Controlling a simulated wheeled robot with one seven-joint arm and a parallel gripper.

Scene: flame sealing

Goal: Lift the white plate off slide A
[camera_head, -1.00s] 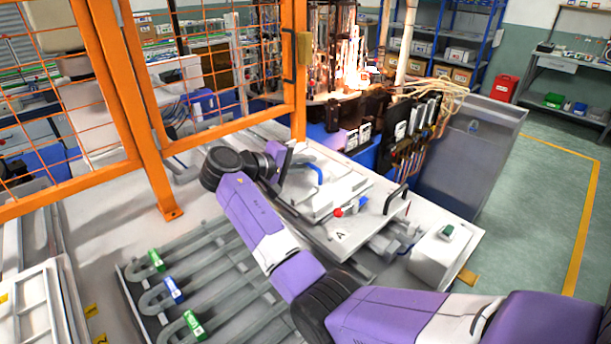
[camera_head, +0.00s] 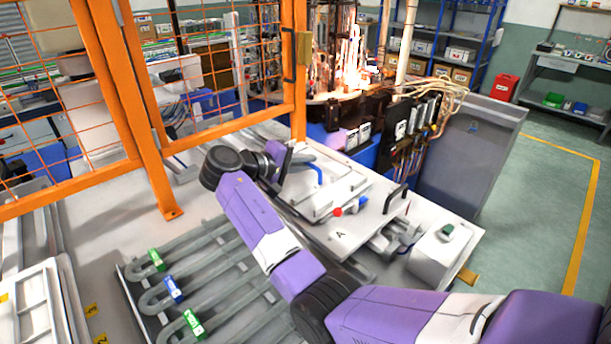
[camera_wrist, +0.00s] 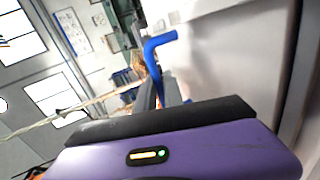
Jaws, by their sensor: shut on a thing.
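The white plate (camera_head: 335,192) lies at slide A (camera_head: 350,238), the white slide marked with an A, in the head view. A bent blue handle (camera_head: 318,172) stands at its far left side. My gripper (camera_head: 285,160) is at the plate's far left end, partly hidden behind my wrist. In the wrist view the blue handle (camera_wrist: 158,45) runs down between the fingers of my gripper (camera_wrist: 161,92), which is shut on it. The plate's pale surface (camera_wrist: 225,75) fills the right side there. I cannot tell if the plate touches the slide.
A red knob (camera_head: 338,212) sits at the plate's near edge. A black handle (camera_head: 395,198) stands on the slide's right. An orange mesh fence (camera_head: 215,75) rises behind on the left. Grey bent tubes with tags (camera_head: 173,289) lie in front. A white box (camera_head: 440,252) is at right.

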